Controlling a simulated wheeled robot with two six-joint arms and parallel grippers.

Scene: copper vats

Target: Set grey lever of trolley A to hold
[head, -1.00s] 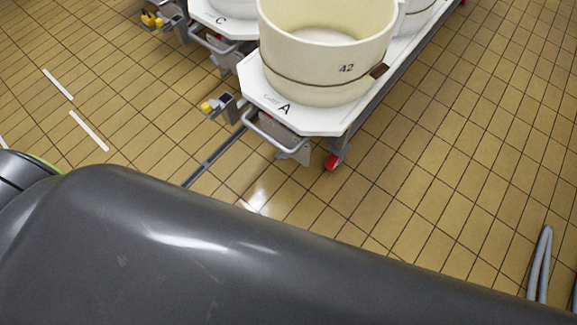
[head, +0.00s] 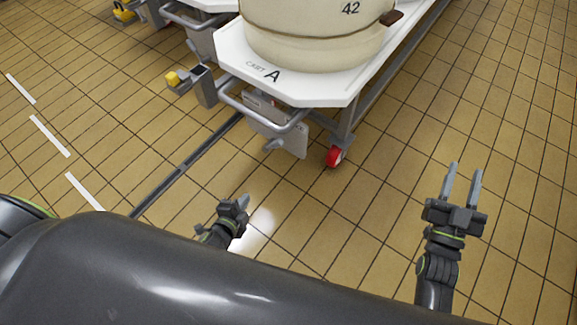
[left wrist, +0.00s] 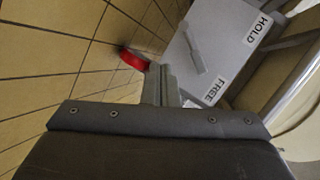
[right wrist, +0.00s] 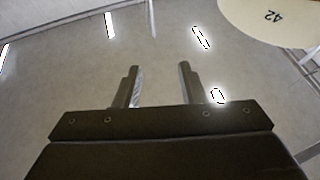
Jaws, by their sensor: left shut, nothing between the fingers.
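Trolley A (head: 300,88) is a white-topped cart marked "A" at the upper middle of the head view. Its pale lever plate (head: 283,132) hangs under the front edge, below a grey handle bar. In the left wrist view, the plate (left wrist: 222,35) has the labels HOLD (left wrist: 258,28) and FREE (left wrist: 215,92). The grey lever (left wrist: 194,50) lies on it, its lower end nearer FREE. My left gripper (head: 243,200) is shut and empty, below and in front of the plate, apart from the lever. My right gripper (head: 464,180) is open and empty at the right.
A cream vat (head: 315,35) marked 42 stands on the trolley. A red-wheeled caster (head: 335,156) is at its front corner. A yellow-tipped grey bracket (head: 183,80) sticks out left of the trolley. A dark floor rail (head: 185,167) runs toward it. Tiled floor at right is clear.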

